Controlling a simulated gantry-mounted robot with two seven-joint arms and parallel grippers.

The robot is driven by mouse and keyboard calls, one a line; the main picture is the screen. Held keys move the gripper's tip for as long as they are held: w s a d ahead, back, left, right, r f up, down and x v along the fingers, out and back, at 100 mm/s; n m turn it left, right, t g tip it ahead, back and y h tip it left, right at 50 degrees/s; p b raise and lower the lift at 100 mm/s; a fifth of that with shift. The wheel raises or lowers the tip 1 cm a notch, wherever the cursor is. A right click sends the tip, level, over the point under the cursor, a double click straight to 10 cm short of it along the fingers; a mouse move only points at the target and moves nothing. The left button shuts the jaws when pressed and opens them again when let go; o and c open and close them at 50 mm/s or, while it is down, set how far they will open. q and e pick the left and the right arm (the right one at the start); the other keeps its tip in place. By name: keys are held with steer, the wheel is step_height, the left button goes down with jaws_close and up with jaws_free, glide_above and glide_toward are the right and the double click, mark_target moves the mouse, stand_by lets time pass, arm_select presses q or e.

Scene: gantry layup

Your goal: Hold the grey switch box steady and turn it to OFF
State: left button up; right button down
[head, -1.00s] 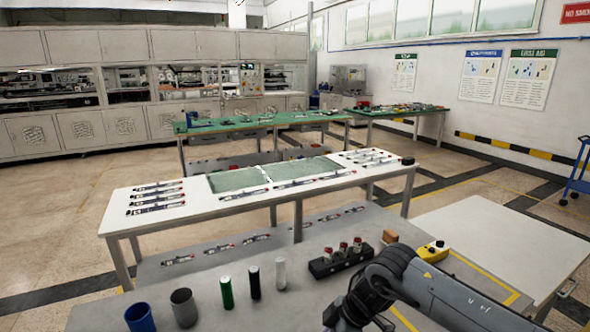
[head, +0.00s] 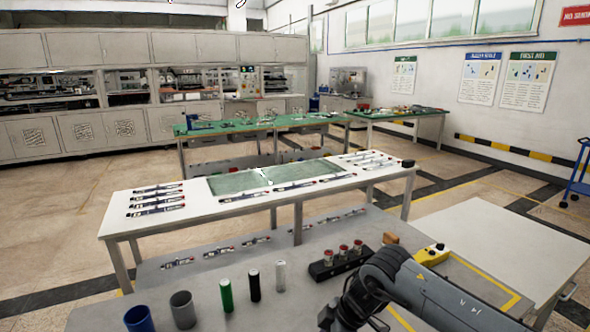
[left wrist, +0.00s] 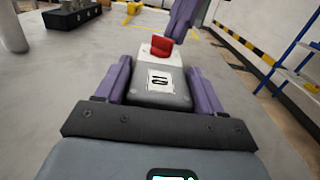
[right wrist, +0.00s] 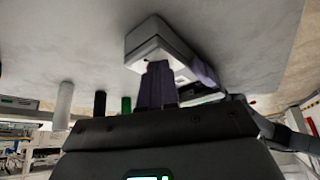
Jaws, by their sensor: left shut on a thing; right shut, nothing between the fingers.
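The grey switch box (left wrist: 165,98) is between the purple fingers of my left gripper (left wrist: 158,70), which is shut on its sides. The box has a white face section, a red knob (left wrist: 161,46) and a small label plate with dark marks that I cannot read. My right gripper (right wrist: 158,68) is shut and empty, its fingertips close against the box (right wrist: 150,35). In the left wrist view a purple finger of it shows just behind and right of the red knob. I cannot tell whether it touches the knob, which is hidden in the right wrist view. The head view does not show the box.
On the grey table stand a blue cup (head: 139,318), a grey cup (head: 182,308) and green, black and white cylinders. A black block with red-topped parts (head: 335,262) and a yellow control box (head: 432,254) are farther right. Free table lies around the cylinders.

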steer(key=shift+w, duration=0.55)
stand_by(0.9)
steer(key=shift+d, duration=0.35)
steer(key=shift+r, duration=0.15)
step_height(320, 180, up, 6)
steer(key=shift+f, duration=0.15)
stand_by(0.4)
steer(key=shift+s+d+f, duration=0.1)
steer(key=shift+s+f, duration=0.15)
steer(key=shift+f, duration=0.75)
steer(key=shift+s+d+f, duration=0.1)
steer(key=shift+s+f, duration=0.15)
steer(key=shift+f, duration=0.75)
steer(key=shift+s+f, duration=0.25)
steer(key=shift+f, duration=0.75)
